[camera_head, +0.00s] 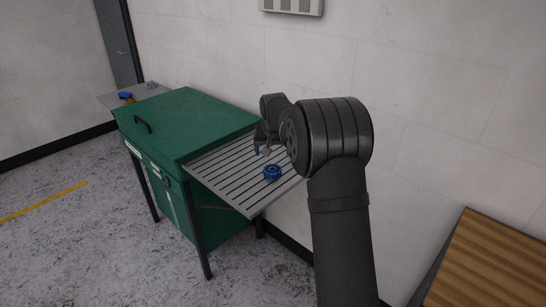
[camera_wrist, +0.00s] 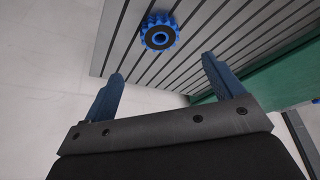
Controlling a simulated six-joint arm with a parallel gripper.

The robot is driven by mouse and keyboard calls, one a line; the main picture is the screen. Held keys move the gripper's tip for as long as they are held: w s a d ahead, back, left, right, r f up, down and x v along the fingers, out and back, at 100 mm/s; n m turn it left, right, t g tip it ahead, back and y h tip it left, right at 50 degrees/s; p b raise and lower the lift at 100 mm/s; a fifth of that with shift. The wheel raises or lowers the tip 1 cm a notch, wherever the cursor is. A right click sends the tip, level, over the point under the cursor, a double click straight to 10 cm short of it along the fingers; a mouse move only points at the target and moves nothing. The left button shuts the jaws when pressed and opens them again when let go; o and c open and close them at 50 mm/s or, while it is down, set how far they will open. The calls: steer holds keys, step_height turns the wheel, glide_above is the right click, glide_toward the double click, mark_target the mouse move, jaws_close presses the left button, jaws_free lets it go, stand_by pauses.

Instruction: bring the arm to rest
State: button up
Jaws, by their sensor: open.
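My gripper (camera_wrist: 162,84) is open in the wrist view, with its two blue fingers apart and nothing between them. In the head view my gripper (camera_head: 263,149) shows small and partly hidden by my own arm, over the slatted grey shelf (camera_head: 228,163). A blue knobbed wheel (camera_head: 272,173) with a dark centre lies on that shelf, in front of the gripper. It also shows in the wrist view (camera_wrist: 159,33), beyond the fingertips and apart from them.
The shelf juts from the right side of a green cabinet (camera_head: 190,120) on dark legs. A second shelf (camera_head: 110,101) on its far left holds small blue and yellow things (camera_head: 126,97). A wall stands close behind. A slatted wooden surface (camera_head: 490,262) is at lower right.

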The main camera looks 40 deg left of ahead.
mark_target(272, 168)
steer(key=shift+s+r, duration=0.1)
steer(key=shift+r, duration=0.15)
steer(key=x, duration=1.2)
steer(key=shift+d, duration=0.1)
steer(key=shift+r, duration=1.75)
